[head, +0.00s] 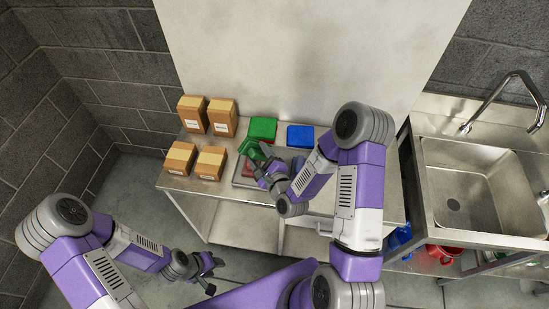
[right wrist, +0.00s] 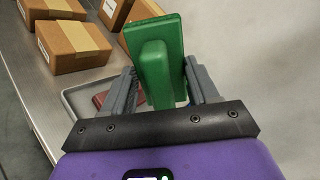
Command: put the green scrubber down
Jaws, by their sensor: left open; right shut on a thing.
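The green scrubber (right wrist: 155,70) is a flat green block with a raised green grip, held between the fingers of my right gripper (right wrist: 163,88) in the right wrist view. In the head view the scrubber (head: 249,147) is at the tip of my right gripper (head: 260,163), over the back left of a grey metal tray (head: 238,178). I cannot tell whether it touches the tray. A red pad (right wrist: 104,98) lies in the tray, partly hidden by my gripper. My left gripper (head: 211,269) is open and empty, low in front of the table.
Several cardboard boxes (head: 209,163) stand on the left of the steel table (head: 228,213). A wall rises behind; a sink (head: 475,180) is at the right.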

